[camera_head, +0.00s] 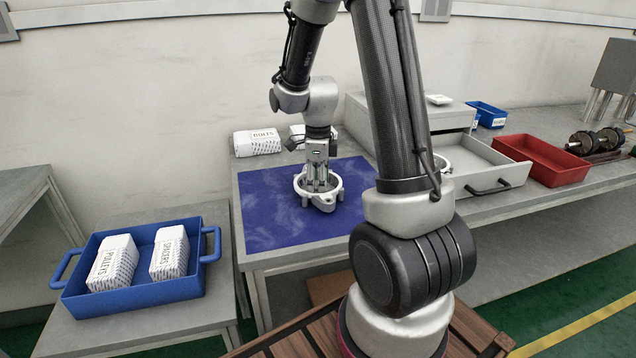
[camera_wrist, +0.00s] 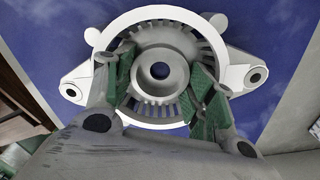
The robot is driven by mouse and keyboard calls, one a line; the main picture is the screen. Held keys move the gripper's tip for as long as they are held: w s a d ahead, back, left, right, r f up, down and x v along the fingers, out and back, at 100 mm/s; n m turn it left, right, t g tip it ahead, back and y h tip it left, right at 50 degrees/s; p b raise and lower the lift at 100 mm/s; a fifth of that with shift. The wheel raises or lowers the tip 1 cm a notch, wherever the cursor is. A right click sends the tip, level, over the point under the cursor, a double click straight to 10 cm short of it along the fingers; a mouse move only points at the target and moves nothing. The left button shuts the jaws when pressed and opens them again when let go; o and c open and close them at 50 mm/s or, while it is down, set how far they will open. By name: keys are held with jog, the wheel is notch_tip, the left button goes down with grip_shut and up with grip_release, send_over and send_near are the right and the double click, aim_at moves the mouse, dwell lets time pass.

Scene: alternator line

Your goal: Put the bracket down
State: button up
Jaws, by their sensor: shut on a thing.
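The bracket (camera_head: 327,204) is a pale grey metal ring with ears and a slotted hub. It is over the blue mat (camera_head: 270,215) on the bench, toward the mat's right side. My gripper (camera_head: 317,180) points down into it and is shut on it. In the wrist view the bracket (camera_wrist: 240,78) fills the middle, with the green-padded fingers (camera_wrist: 164,85) on both sides of its hub, inside the outer ring. It looks level and close to the mat; whether it touches the mat I cannot tell.
A blue tray (camera_head: 130,295) with two labelled packages stands at the left. More white packages (camera_head: 257,142) lie behind the mat. An open grey drawer (camera_head: 487,180), a red bin (camera_head: 541,160) and a small blue bin (camera_head: 487,114) are at the right. The mat's left and front are clear.

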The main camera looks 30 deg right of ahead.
jog(key=o, duration=1.7)
jog(key=shift+f, duration=0.1)
jog(key=shift+c, duration=0.2)
notch_tip(320, 180, up, 15)
jog(key=s+n, duration=0.2)
jog(key=n, duration=0.1)
jog(key=s+a+r+n+t, duration=0.2)
jog(key=s+n, duration=0.7)
jog(key=n, duration=0.2)
jog(key=s+a+r+n+t, duration=0.2)
jog(key=s+r+n, duration=0.1)
jog(key=s+n, duration=0.6)
jog(key=shift+r+n, duration=0.3)
jog(key=shift+n, duration=1)
